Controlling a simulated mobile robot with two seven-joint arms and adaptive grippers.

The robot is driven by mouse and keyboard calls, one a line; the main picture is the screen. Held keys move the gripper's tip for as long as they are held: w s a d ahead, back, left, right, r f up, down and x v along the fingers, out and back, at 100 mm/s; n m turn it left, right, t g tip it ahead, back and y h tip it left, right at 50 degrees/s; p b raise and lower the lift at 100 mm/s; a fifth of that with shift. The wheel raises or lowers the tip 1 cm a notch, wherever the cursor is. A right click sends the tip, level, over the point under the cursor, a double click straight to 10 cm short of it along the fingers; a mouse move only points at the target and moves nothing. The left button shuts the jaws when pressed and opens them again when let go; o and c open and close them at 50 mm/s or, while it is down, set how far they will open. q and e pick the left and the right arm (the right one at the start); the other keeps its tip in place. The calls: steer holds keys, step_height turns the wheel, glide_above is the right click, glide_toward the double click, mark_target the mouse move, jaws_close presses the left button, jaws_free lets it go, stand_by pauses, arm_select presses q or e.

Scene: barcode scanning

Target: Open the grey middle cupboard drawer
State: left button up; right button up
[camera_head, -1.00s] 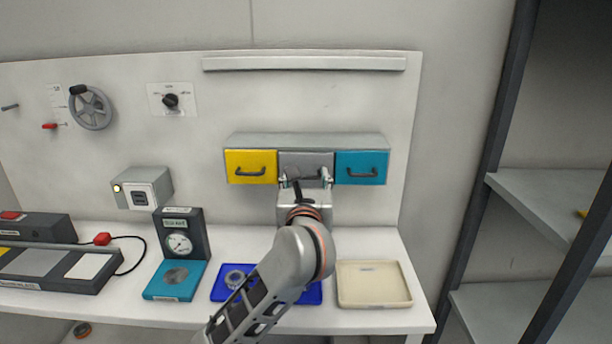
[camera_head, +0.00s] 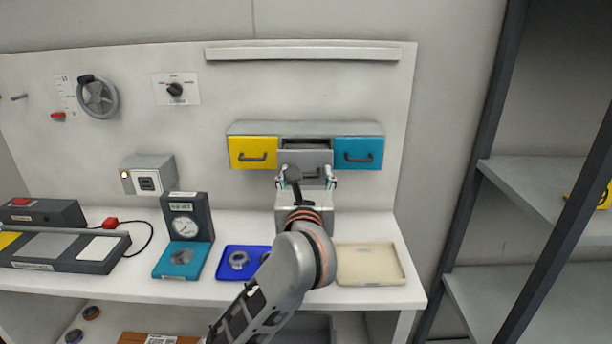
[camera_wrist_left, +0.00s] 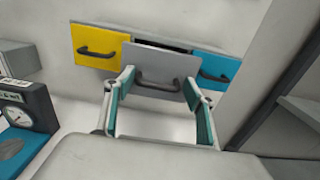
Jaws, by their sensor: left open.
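The grey middle drawer (camera_head: 304,158) stands partly pulled out of the cupboard (camera_head: 303,128), with a dark gap above its front. In the left wrist view the grey drawer front (camera_wrist_left: 163,66) juts forward of its neighbours, and its dark handle (camera_wrist_left: 155,86) shows. My left gripper (camera_head: 307,180) is open in front of this drawer. Its fingertips (camera_wrist_left: 160,84) are spread to either side of the handle, not closed on it. Whether a finger touches the drawer front, I cannot tell. My right gripper is in no view.
The yellow drawer (camera_head: 253,152) and blue drawer (camera_head: 358,152) flank it, both shut. Below, the bench holds a dial gauge (camera_head: 184,226), a blue tray (camera_head: 231,271) and a cream tray (camera_head: 369,264). A shelf rack (camera_head: 520,188) stands at the right.

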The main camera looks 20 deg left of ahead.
arm_select(q)
steer(key=v, duration=1.2)
